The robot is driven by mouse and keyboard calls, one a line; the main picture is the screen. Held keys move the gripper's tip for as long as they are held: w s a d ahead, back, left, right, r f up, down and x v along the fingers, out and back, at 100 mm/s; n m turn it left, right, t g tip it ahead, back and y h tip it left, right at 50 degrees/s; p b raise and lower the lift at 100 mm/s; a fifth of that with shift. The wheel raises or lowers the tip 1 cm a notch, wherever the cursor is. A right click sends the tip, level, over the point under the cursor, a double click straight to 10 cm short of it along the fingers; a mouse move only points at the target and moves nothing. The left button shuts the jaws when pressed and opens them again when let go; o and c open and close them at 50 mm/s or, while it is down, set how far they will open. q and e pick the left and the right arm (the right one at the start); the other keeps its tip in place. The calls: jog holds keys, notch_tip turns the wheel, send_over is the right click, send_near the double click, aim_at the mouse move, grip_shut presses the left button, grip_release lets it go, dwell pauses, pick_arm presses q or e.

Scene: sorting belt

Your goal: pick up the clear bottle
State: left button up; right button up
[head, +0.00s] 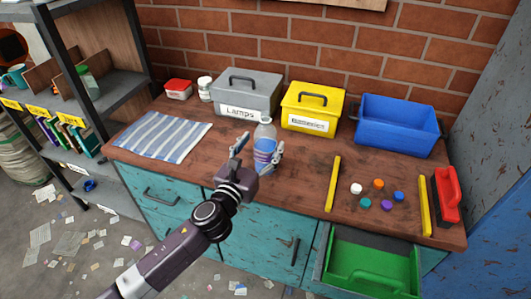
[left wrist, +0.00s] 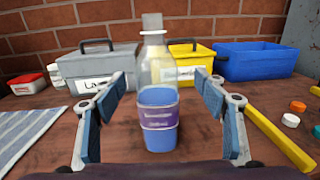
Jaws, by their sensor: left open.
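The clear bottle (head: 265,143) stands upright on the wooden counter, in front of the grey and yellow boxes. It has a purple label and a blue lower part. In the left wrist view the bottle (left wrist: 157,95) stands in the middle, between the two fingers. My left gripper (head: 257,149) is open, with one finger on each side of the bottle. In the left wrist view gaps show between the bottle and both fingers of the gripper (left wrist: 160,98). My right gripper is not in view.
Behind stand a grey box (head: 246,92) labelled Lamps, a yellow box (head: 312,106) and a blue bin (head: 396,125). A striped cloth (head: 163,136) lies left. Yellow bars (head: 333,184), coloured caps (head: 378,183) and a red object (head: 446,194) lie right. A green drawer (head: 370,265) stands open below.

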pick_arm(q)
jog(key=x, duration=0.4)
jog(key=shift+w+a+f, duration=0.2)
jog(key=shift+w+f, duration=0.05)
jog(key=shift+f, duration=0.05)
jog(key=shift+r, duration=0.1)
grip_shut()
